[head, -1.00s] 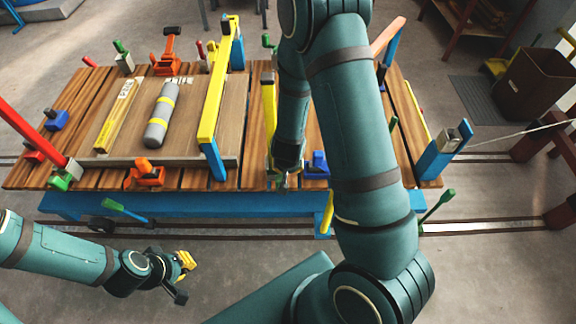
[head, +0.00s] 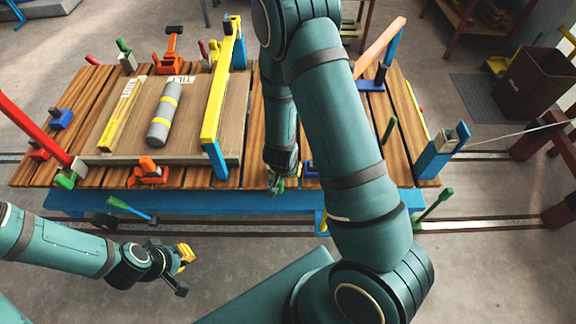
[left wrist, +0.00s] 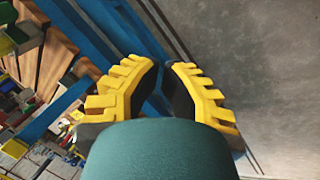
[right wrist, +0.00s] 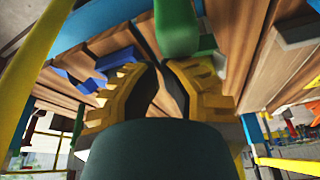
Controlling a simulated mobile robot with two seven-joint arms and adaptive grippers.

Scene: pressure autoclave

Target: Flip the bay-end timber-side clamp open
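Several toggle clamps stand round the slatted table. An orange one (head: 148,174) is on the near edge, another orange one (head: 171,52) at the far edge, and a blue one (head: 61,119) at the left. I cannot tell which is the named clamp. A yellow timber (head: 122,115) lies on a board beside a grey cylinder. My right gripper (right wrist: 159,72) is open and empty at the table's near edge; in the right wrist view a green handle (right wrist: 177,30) is just beyond its fingertips. My left gripper (head: 183,270) is open and empty, in front of the table.
A yellow bar (head: 215,95) on blue posts stands across the table, and a red bar (head: 32,130) rises at the left. A green lever (head: 128,208) sticks out in front. A blue post (head: 437,155) stands at the right corner. My right arm hides part of the table.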

